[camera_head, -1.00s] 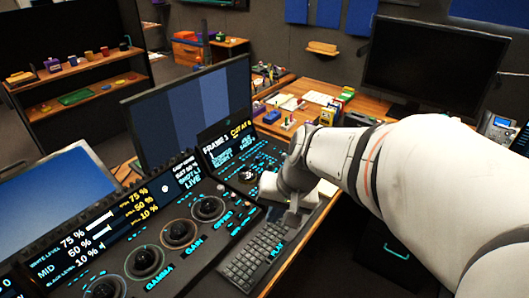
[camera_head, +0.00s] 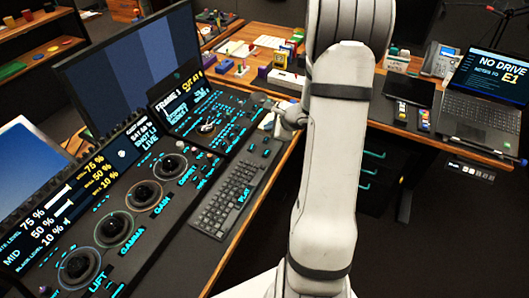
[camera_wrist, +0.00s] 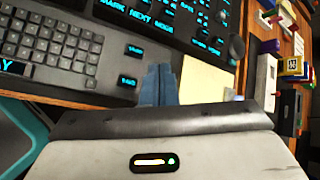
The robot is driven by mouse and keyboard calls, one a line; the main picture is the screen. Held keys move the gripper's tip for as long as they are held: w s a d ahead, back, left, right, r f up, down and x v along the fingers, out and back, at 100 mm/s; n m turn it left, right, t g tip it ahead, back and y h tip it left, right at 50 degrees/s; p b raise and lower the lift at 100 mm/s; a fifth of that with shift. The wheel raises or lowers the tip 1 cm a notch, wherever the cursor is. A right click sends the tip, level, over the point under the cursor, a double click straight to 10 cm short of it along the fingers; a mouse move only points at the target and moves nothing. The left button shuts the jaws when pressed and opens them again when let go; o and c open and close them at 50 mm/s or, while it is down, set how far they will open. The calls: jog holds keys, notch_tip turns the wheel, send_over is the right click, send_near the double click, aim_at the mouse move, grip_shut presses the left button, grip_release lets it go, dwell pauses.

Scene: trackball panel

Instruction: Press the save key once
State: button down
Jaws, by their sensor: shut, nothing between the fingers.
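The control panel (camera_head: 150,200) carries a dark keyboard (camera_head: 228,195) with a cyan PLAY label. Two separate cyan-marked keys, a nearer key (camera_wrist: 130,80) and a farther key (camera_wrist: 136,51), sit right of the keyboard in the wrist view. Their labels are too blurred to read, so I cannot tell surely which is save. My gripper (camera_wrist: 160,72) is shut and empty, its blue-grey fingertips just right of these keys. In the head view my gripper (camera_head: 268,120) is small, near the panel's right end. I cannot tell its height above the surface.
A pale yellow note (camera_wrist: 205,78) lies right of the fingertips. Trackballs (camera_head: 143,195) line the panel's left part, and a monitor (camera_head: 135,75) stands behind. Small boxes (camera_head: 285,78) sit on the wooden desk beyond. A laptop (camera_head: 485,95) is at far right.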

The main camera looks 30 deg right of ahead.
jog(key=b, duration=0.6)
send_over(266, 153)
jog(key=f, duration=0.7)
jog(key=shift+s+d+f, duration=0.25)
jog(key=shift+s+d, duration=0.1)
jog(key=shift+d, duration=0.05)
jog(key=shift+f+b, duration=0.65)
jog(key=shift+b, duration=0.05)
jog(key=shift+f, duration=0.1)
dwell(0.6)
jog(key=shift+f+b, duration=0.35)
jog(key=shift+b, duration=0.35)
jog(key=shift+f+b, duration=0.45)
jog(key=shift+b, duration=0.2)
dwell(0.5)
jog(key=shift+r, duration=0.1)
jog(key=shift+r+p, duration=0.5)
jog(key=shift+r, duration=0.3)
